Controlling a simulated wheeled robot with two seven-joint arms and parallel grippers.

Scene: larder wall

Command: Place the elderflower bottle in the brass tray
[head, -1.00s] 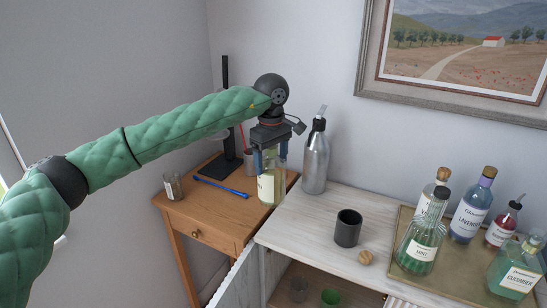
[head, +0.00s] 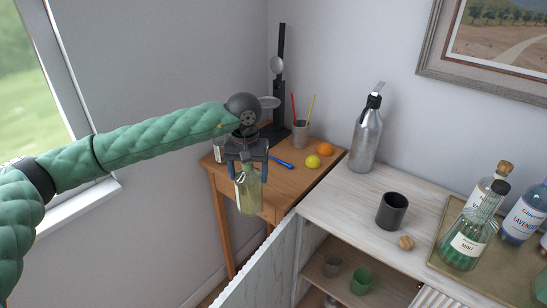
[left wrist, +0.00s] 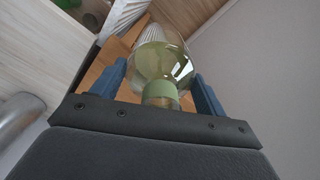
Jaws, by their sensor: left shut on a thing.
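My left gripper (head: 251,176) is shut on a bottle of pale yellow-green liquid, the elderflower bottle (head: 250,196); its label is too small to read. It hangs roughly upright in the air by the front of the wooden side table. In the left wrist view the bottle (left wrist: 162,65) shows between the blue fingers (left wrist: 160,90). The brass tray (head: 500,272) lies on the white cabinet top at the right, partly out of frame. It carries several bottles, among them mint (head: 466,245) and lavender (head: 522,218). My right gripper is not in view.
A steel siphon (head: 366,140), a dark cup (head: 391,210) and a round cork-coloured stopper (head: 406,243) stand between bottle and tray. The cabinet door (head: 262,270) is open below. The side table (head: 270,205) holds a lemon (head: 312,161), an orange (head: 325,149) and a pen-like blue tool (head: 281,162).

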